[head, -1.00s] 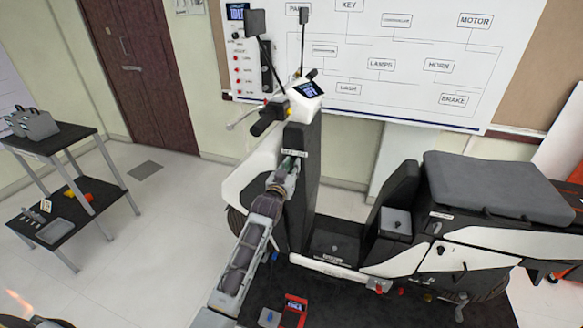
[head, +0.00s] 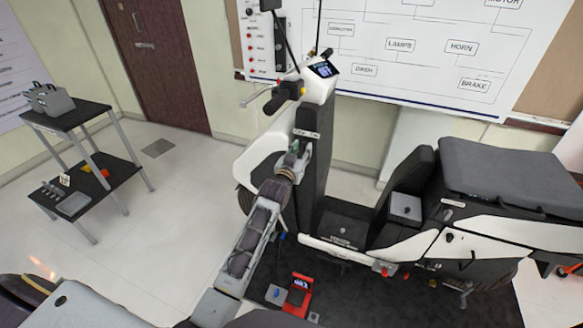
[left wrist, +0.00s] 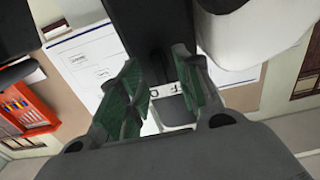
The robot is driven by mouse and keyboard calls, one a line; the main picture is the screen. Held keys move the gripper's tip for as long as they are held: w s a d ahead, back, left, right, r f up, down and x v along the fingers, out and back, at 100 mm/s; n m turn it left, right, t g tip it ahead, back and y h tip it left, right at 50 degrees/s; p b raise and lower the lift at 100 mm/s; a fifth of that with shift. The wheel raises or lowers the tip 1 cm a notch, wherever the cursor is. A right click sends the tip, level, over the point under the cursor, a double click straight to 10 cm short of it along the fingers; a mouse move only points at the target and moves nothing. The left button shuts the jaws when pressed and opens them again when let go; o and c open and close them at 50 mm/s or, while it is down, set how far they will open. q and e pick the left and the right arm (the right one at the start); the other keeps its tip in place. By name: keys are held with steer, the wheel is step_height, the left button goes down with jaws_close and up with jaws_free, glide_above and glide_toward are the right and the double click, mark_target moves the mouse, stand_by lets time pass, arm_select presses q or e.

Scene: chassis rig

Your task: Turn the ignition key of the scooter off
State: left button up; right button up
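The white and black scooter (head: 480,214) stands side-on, with its handlebar and lit display (head: 323,69) at the upper middle of the head view. A small white label (head: 307,133) is on its dark front column. My left gripper (head: 300,150) is at this column, just below the label. In the left wrist view its two green-padded fingers (left wrist: 163,75) are apart, with a gap between them, facing the dark column. Part of the white label (left wrist: 165,92) shows between them. I cannot make out the ignition key; the fingers may hide it. My right gripper is in neither view.
A two-level black stand (head: 75,113) with parts is at the left. A red device (head: 299,295) lies on the dark floor mat (head: 390,300). A whiteboard (head: 420,75) is on the wall behind. Open floor lies between stand and scooter.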

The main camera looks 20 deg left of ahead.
arm_select(q)
steer(key=s, duration=1)
steer(key=shift+a, duration=0.2)
steer(key=shift+r, duration=0.1)
stand_by(0.7)
